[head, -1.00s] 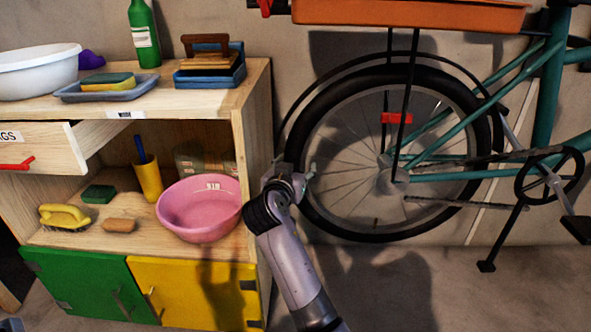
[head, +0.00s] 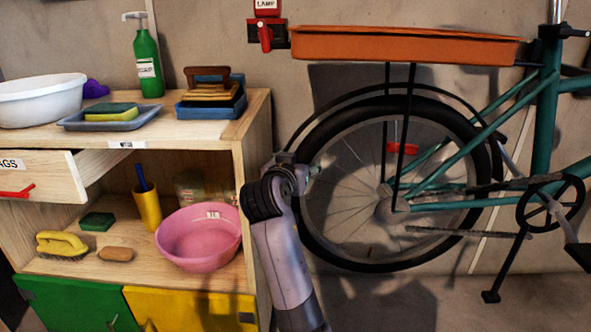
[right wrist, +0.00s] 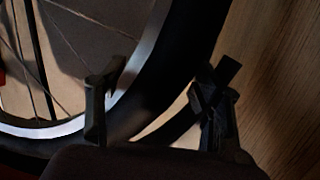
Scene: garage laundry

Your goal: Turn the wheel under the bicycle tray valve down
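The bicycle's rear wheel (head: 330,240) has a black tyre and thin spokes, and sits below the orange tray (head: 400,45) on the bicycle. My right gripper (head: 308,174) is at the wheel's left edge, a little above hub height. In the right wrist view its two dark fingers (right wrist: 158,98) stand apart, with the tyre and pale rim of the wheel (right wrist: 150,75) showing between and beyond them. I cannot tell whether they touch the tyre. My left gripper is not in view. No separate valve can be made out on the tray.
A wooden cabinet (head: 256,150) stands close left of my right arm, with a pink basin (head: 200,245) on its shelf and an open drawer (head: 45,180). A red lamp switch (head: 266,36) is on the wall. Floor in front of the wheel is clear.

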